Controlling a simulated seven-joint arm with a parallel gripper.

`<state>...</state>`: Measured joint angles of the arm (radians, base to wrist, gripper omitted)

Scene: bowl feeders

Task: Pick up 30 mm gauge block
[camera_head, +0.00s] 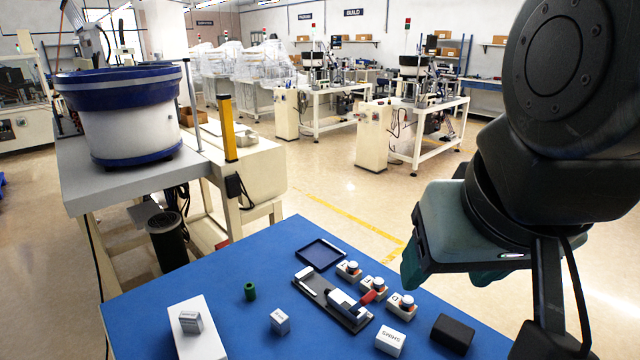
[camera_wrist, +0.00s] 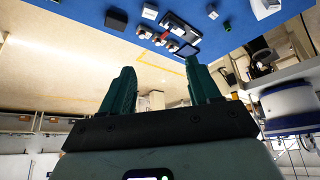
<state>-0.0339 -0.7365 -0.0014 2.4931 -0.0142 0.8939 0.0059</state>
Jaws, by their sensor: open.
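Two small pale blocks with dark printing could be the 30 mm gauge block; I cannot read their labels. One pale block (camera_head: 280,321) stands on the blue table and also shows in the wrist view (camera_wrist: 212,12). My gripper (camera_head: 445,272) hangs at the right, high and well apart from both blocks. In the wrist view its two teal fingers (camera_wrist: 160,65) are spread with nothing between them.
The blue table (camera_head: 225,283) also holds a green cylinder (camera_head: 250,291), a dark tray (camera_head: 321,254), a black fixture (camera_head: 352,320) with a red-tipped part, several small knobbed blocks (camera_head: 402,304), a white box marked SHIMS (camera_head: 390,341) and a black box (camera_head: 452,334). A bowl feeder (camera_head: 122,128) stands behind left.

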